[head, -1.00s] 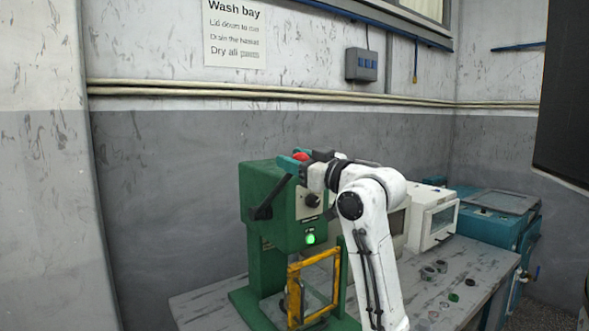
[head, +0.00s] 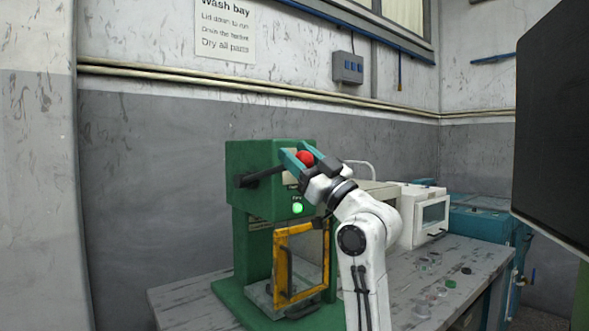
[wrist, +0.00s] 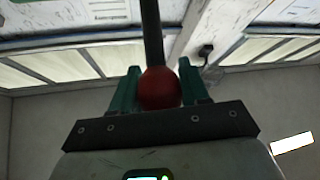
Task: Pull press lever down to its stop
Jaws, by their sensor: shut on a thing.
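The green press (head: 252,215) stands on the bench with a yellow-framed guard (head: 279,270) low on its front. Its dark press lever (head: 262,176) runs from a pivot on the press's left side, rising slightly rightward to a red ball knob (head: 305,158). My gripper (head: 295,156) is shut on the red knob, with a teal finger beside it. In the wrist view the knob (wrist: 159,88) sits between both teal fingers, and the lever's dark rod (wrist: 152,35) extends away from it. A green lamp (head: 297,208) glows on the press front.
The grey bench (head: 185,297) carries small round parts (head: 450,284) at the right. A white machine (head: 425,215) and a teal unit (head: 475,222) stand behind them. A dark panel (head: 560,140) blocks the upper right.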

